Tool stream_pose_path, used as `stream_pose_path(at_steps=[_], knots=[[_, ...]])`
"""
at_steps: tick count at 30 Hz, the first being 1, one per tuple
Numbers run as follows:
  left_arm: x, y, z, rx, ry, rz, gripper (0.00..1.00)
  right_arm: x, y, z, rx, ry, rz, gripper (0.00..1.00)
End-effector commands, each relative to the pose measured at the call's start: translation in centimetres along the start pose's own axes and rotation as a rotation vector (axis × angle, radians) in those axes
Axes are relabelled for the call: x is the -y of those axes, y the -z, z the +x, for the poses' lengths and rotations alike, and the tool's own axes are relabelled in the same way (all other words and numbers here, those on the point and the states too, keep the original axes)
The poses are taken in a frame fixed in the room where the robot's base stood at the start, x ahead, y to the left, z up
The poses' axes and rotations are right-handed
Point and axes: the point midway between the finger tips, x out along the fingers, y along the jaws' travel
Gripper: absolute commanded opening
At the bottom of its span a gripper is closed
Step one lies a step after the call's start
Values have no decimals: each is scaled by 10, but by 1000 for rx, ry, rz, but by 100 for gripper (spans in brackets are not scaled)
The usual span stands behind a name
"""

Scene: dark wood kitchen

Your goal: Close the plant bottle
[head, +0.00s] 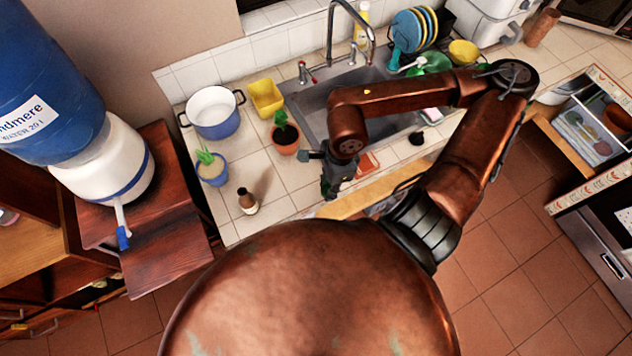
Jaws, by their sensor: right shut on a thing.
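A small brown bottle (247,201) with a pale label stands upright on the tiled counter (283,208), near its front left part. Its top is too small to read clearly. My right gripper (328,193) points down over the counter, to the right of the bottle and apart from it. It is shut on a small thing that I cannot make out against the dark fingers. My left gripper is not in view.
Two potted plants, one in a terracotta pot (286,139) and one in a blue pot (212,174), stand near the bottle. A white and blue pot (213,113) and yellow container (266,97) stand behind. The sink (312,113) lies behind my right arm.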

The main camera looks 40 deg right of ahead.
Motion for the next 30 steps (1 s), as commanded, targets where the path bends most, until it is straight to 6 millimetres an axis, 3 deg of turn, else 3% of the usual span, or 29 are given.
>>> stream_pose_path(at_steps=[21, 26, 30], knots=[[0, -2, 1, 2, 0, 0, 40, -2, 3, -4, 2, -2, -30, 16], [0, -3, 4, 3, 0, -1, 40, 18, -9, 2, 6, -23, -208, 16], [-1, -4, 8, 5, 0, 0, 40, 45, -29, 10, 6, -58, -502, 16]])
